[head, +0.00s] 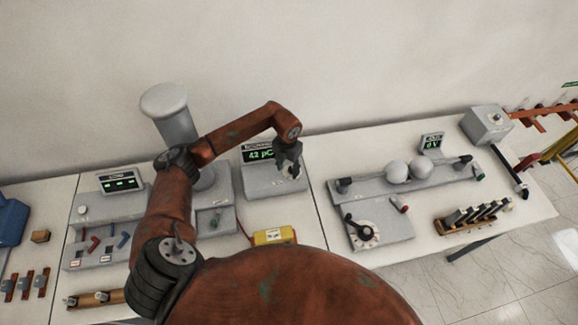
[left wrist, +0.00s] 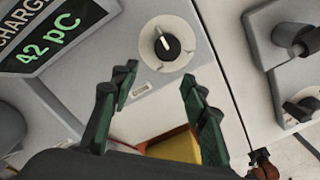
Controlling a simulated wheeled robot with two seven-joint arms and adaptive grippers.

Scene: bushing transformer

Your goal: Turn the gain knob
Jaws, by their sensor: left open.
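The gain knob (left wrist: 168,46) is a black knob with a white pointer line on a round white dial. It sits on a grey instrument box (head: 262,182) whose screen (left wrist: 47,35) reads 42 pC in green. My left gripper (left wrist: 160,82) is open, with its green-tipped fingers apart and nothing between them. In the left wrist view the knob lies just beyond the fingertips, and I see no contact. In the head view my left gripper (head: 289,155) hangs over the right side of the box and largely hides the knob. My right gripper is not in view.
A yellow box (head: 273,236) lies in front of the instrument. To the right is a grey unit with two pale spheres (head: 397,171) and a base with a black rotary dial (head: 361,231). A grey cylinder (head: 168,112) stands behind my left arm. A wall runs along the back.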

